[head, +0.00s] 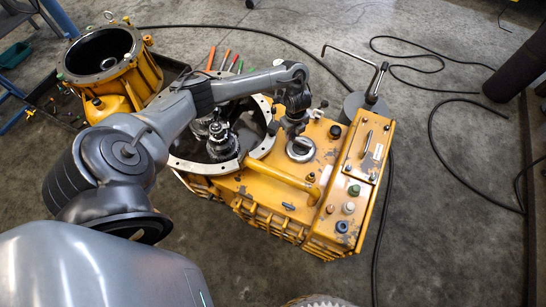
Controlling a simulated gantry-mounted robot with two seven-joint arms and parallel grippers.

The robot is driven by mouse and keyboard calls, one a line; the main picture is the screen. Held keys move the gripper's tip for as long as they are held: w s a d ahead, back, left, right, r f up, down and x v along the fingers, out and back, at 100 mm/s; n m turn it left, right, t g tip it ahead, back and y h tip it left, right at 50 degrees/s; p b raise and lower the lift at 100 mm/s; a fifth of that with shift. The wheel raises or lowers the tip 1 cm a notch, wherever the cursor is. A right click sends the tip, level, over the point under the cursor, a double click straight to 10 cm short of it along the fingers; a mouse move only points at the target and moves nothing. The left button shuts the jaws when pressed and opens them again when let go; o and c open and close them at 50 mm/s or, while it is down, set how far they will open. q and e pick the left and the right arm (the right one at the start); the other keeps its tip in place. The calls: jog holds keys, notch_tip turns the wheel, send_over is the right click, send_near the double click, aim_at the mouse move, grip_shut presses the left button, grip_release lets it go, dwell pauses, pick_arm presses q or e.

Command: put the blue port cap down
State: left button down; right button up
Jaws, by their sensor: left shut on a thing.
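My left gripper (293,128) points down over the yellow transmission housing (265,200), just behind the round metal ring (301,149) on its top. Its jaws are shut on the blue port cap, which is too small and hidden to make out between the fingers. A blue round fitting (342,227) shows at the housing's front right corner, in a row with a pale one (349,208) and a green one (354,190). My right gripper is not in view.
The housing's open bell end (225,165) shows metal gears inside. A second yellow casing (105,65) stands on a dark tray at the back left. A grey canister with a bent rod (366,105) stands behind the housing. Black cables cross the floor; the right floor is mostly clear.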

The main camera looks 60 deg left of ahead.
pick_arm(q)
jog(key=s+f+b, duration=0.1)
jog(key=f, duration=0.2)
jog(key=s+f+b, duration=0.2)
jog(key=f, duration=0.2)
jog(key=s+a+f+b, duration=0.1)
jog(key=s+f, duration=0.1)
jog(key=f, duration=0.1)
jog(key=shift+s+f, duration=0.2)
jog(key=shift+f, duration=0.1)
notch_tip(320, 180, down, 3)
jog(key=shift+r+b, duration=0.1)
jog(key=shift+b, duration=1.05)
jog(key=shift+f, duration=0.3)
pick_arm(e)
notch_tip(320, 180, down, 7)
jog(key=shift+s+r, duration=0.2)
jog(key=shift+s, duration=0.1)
